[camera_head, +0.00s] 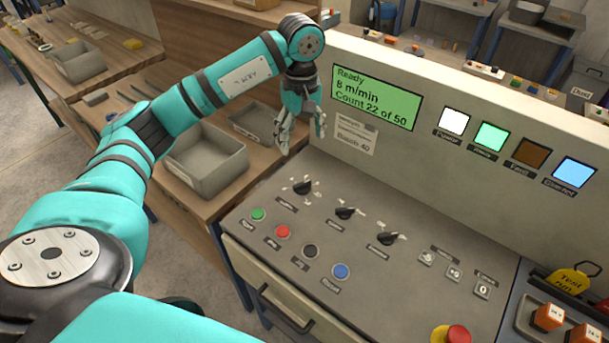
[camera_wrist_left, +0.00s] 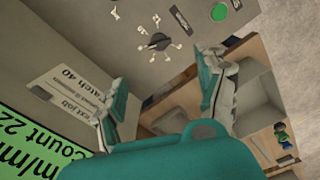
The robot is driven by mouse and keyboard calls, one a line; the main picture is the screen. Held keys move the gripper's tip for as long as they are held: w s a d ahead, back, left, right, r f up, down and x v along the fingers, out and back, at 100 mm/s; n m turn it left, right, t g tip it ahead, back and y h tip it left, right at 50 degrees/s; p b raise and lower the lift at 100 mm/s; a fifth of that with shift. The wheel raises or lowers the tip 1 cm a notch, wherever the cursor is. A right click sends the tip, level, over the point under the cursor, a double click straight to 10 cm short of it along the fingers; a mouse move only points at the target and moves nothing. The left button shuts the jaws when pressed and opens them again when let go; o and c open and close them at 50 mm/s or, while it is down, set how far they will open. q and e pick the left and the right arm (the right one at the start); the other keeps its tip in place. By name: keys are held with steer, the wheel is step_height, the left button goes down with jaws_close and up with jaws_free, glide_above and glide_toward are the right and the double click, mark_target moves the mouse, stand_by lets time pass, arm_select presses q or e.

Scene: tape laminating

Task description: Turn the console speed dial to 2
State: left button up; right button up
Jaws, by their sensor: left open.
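The console panel (camera_head: 405,229) carries three black rotary dials in a row. The left dial (camera_head: 302,187) has a ring of small white marks, and its label is too small to read. It also shows in the left wrist view (camera_wrist_left: 158,41), near the top with numbers around it. The middle dial (camera_head: 345,213) and right dial (camera_head: 386,238) sit farther right. I cannot read which one is the speed dial. My left gripper (camera_head: 301,138) is open and empty, above and behind the left dial, apart from it. My right gripper is not in view.
The green display (camera_head: 376,97) reads Ready, 8 m/min, Count 22 of 50. Green, red, black and blue buttons line the panel front, with a red emergency button (camera_head: 458,335) at lower right. A grey bin (camera_head: 207,160) stands on the wooden bench to the left.

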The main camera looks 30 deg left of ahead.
arm_select(q)
steer(key=p, duration=0.2)
glide_toward(302, 183)
step_height(302, 183, down, 8)
steer(key=shift+f+p, duration=0.15)
steer(key=shift+p, duration=0.6)
steer(key=shift+f, duration=0.35)
steer(key=c, duration=1.2)
steer(key=shift+o, duration=0.2)
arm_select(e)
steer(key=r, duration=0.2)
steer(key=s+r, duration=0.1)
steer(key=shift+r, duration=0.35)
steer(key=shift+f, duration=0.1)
